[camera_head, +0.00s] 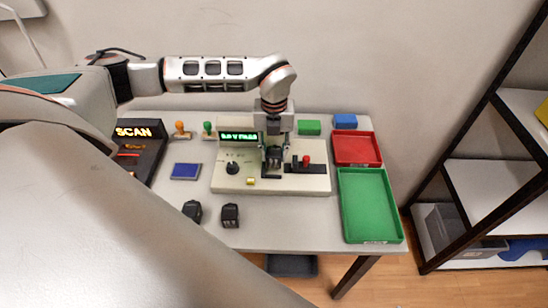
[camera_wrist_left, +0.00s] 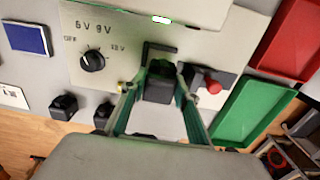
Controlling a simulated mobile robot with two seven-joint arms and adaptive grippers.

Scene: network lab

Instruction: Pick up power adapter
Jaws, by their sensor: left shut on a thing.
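My left gripper (camera_head: 274,162) reaches down over the beige tester with the lit green display (camera_head: 226,183). It is shut on a black power adapter (camera_wrist_left: 158,88), which sits between its two fingers in the left wrist view. The held adapter is at the black L-shaped bracket on the tester (camera_wrist_left: 152,49); I cannot tell whether it touches the tester. Two more black power adapters, one on the left (camera_head: 192,211) and one on the right (camera_head: 230,215), stand on the table in front of the tester. My right gripper is not in view.
A red tray (camera_head: 378,163) and a larger green tray (camera_head: 391,240) lie on the right. A SCAN device (camera_head: 138,133), a blue pad (camera_head: 186,171) and two stamps are left. Green and blue blocks (camera_head: 345,121) are behind. A shelf (camera_head: 500,200) stands right of the table (camera_head: 290,235).

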